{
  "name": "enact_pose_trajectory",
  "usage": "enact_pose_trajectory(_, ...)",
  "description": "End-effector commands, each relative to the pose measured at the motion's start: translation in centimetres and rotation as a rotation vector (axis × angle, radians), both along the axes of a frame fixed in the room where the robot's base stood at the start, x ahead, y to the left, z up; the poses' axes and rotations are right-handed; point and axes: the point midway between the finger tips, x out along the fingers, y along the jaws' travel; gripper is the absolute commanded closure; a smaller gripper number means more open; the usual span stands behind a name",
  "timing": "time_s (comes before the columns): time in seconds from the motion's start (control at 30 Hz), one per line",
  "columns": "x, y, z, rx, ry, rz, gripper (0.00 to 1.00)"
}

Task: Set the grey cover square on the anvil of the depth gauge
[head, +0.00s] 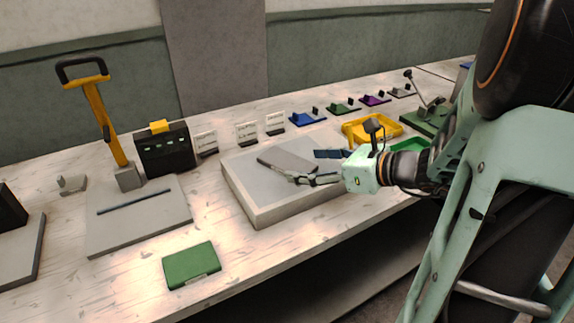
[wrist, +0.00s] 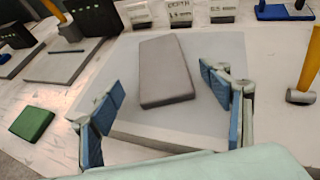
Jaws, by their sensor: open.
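The grey cover appears to be the flat grey slab (wrist: 166,70) in the middle of the wrist view. It lies on a wide pale block (head: 253,204), and in the head view the slab (head: 287,150) is partly behind my gripper. My gripper (head: 307,167) is open over this block. In the wrist view its blue-padded fingers (wrist: 165,88) stand apart on either side of the slab's near part, with visible gaps. Which part is the depth gauge's anvil I cannot tell for certain; a yellow post with a black handle (head: 98,112) rises from a small grey foot (head: 127,177) at the left.
A black box (head: 165,150) with a yellow top stands behind a grey plate (head: 170,215) carrying a dark bar (head: 135,201). A green block (head: 191,264) lies near the front edge. Small cards (head: 246,131), coloured holders (head: 306,118) and a yellow tray (head: 355,133) line the back.

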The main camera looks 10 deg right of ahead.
Motion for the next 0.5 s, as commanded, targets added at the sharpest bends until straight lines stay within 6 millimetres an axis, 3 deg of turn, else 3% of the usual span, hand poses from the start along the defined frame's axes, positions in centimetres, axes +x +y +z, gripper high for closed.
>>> enact_pose_trajectory(0.2, 2.3, 1.7, -1.3, 0.001, 0.001, 0.003, 0.29)
enact_pose_trajectory(0.5, 2.6, 2.0, -1.3, 0.000, 0.000, 0.001, 0.29)
